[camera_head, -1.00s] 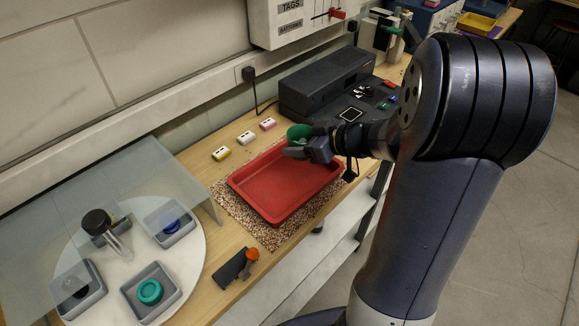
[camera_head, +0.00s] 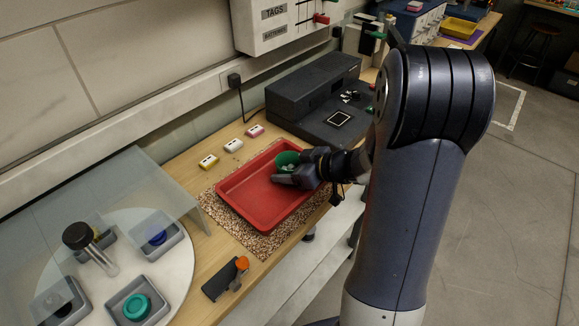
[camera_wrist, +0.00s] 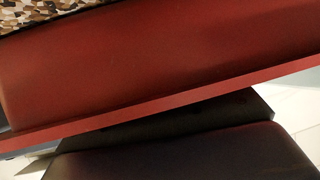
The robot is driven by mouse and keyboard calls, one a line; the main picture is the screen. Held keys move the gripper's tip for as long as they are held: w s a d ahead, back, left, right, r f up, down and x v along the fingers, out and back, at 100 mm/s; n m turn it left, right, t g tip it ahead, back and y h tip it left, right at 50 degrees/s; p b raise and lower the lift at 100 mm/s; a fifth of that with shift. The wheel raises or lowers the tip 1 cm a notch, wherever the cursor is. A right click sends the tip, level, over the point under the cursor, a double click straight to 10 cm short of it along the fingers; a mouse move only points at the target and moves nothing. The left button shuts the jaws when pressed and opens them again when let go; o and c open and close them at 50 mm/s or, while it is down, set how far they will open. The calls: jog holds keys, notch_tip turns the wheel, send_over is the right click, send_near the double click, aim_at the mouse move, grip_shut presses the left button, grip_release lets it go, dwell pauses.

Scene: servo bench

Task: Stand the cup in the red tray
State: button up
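A green cup (camera_head: 287,159) is at the far right part of the red tray (camera_head: 249,202) in the head view. My gripper (camera_head: 289,172) reaches in from the right and appears shut on the cup, with a grey finger crossing the cup's near side. The cup looks about upright, its opening upward. I cannot tell whether its base touches the tray floor. The wrist view is filled by a red tray wall (camera_wrist: 160,60) and a dark part of my own; the cup does not show there.
The tray lies on a speckled mat (camera_head: 208,203). A black machine (camera_head: 310,95) stands to the right. A glass shield (camera_head: 110,200) and a white disc with grey bins (camera_head: 142,300) are at left.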

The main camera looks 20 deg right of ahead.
jog(key=o, duration=0.3)
jog(key=shift+r, duration=0.25)
jog(key=p+v, duration=0.1)
jog(key=v, duration=1.1)
jog(key=shift+d+p, duration=0.1)
jog(key=shift+p, duration=0.2)
